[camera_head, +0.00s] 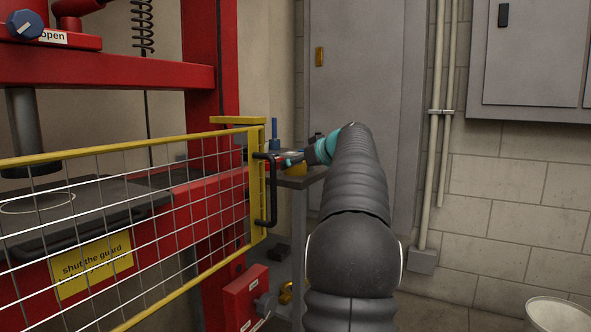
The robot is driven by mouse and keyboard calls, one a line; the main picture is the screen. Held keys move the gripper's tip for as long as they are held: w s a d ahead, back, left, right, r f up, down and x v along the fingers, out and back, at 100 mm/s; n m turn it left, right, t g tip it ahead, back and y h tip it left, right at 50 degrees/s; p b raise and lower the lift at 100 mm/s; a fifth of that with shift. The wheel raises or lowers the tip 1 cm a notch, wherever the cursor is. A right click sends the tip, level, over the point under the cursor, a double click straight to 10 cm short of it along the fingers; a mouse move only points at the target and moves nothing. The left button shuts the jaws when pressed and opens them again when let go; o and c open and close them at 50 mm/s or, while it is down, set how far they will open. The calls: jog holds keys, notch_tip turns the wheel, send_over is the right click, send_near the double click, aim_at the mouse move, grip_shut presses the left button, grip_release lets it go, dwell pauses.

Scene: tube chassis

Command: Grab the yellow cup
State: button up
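A small yellow thing, apparently the yellow cup (297,170), shows just below my gripper. It stands at the near edge of a small grey table (300,183), and much of it is hidden by the gripper. My gripper (280,160) is at the end of my dark arm, reaching left over the table beside the guard's end post. It is small and partly hidden, so I cannot tell whether its fingers are open or touch the cup.
A yellow-framed mesh guard (130,200) with a black handle (272,200) stands close on the left, before a red press (120,70). A blue upright thing (274,133) is behind my gripper. A grey door (365,80) is behind. A white bin (558,312) stands lower right.

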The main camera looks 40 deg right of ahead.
jog(key=shift+w+f, duration=0.2)
jog(key=shift+w, duration=0.4)
jog(key=shift+c, duration=0.3)
jog(key=c, duration=1.5)
jog(key=shift+r, duration=0.1)
